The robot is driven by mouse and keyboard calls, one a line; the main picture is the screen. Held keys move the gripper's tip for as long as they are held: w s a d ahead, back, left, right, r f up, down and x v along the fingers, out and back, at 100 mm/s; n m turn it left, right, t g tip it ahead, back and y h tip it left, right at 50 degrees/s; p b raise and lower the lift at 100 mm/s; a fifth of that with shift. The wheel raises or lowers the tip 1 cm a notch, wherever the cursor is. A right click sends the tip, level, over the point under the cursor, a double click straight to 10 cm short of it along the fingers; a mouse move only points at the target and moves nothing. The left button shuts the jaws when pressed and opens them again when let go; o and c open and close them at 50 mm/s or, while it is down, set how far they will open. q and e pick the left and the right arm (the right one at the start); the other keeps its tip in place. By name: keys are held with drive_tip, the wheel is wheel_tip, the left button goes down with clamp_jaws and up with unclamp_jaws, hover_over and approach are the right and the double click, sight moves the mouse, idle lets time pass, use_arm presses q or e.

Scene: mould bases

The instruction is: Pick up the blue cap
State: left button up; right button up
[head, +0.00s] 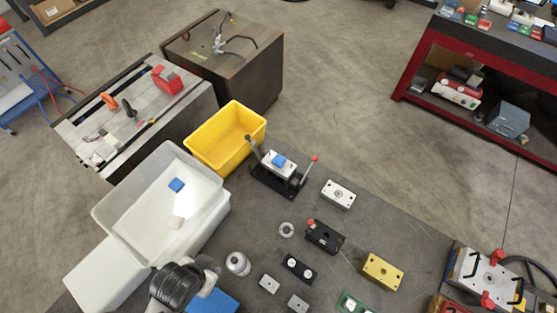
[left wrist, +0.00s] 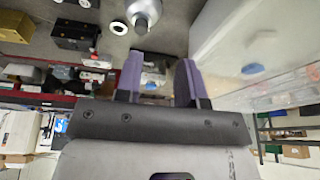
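A small blue cap (head: 176,185) lies in the white bin (head: 104,214) at the left of the head view. A similar blue piece (head: 279,160) sits on a white block in a clamp fixture; I cannot tell for certain which is the task's cap. In the left wrist view, a blue patch (left wrist: 252,69) shows at the white bin (left wrist: 215,35), right of my fingers. My left gripper (left wrist: 158,72) is open, with nothing visible between its purple fingers. In the head view my left arm is at the bottom, in front of the bin. My right gripper is out of view.
A yellow bin (head: 200,157) stands behind the white bin. A metal cylinder (head: 238,263), a ring (head: 287,229), a black block (head: 325,237) and a gold block (head: 382,271) stand on the dark table. A blue block (head: 212,302) is beside my arm.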

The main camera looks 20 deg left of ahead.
use_arm(q)
drive_tip(key=o, duration=0.8)
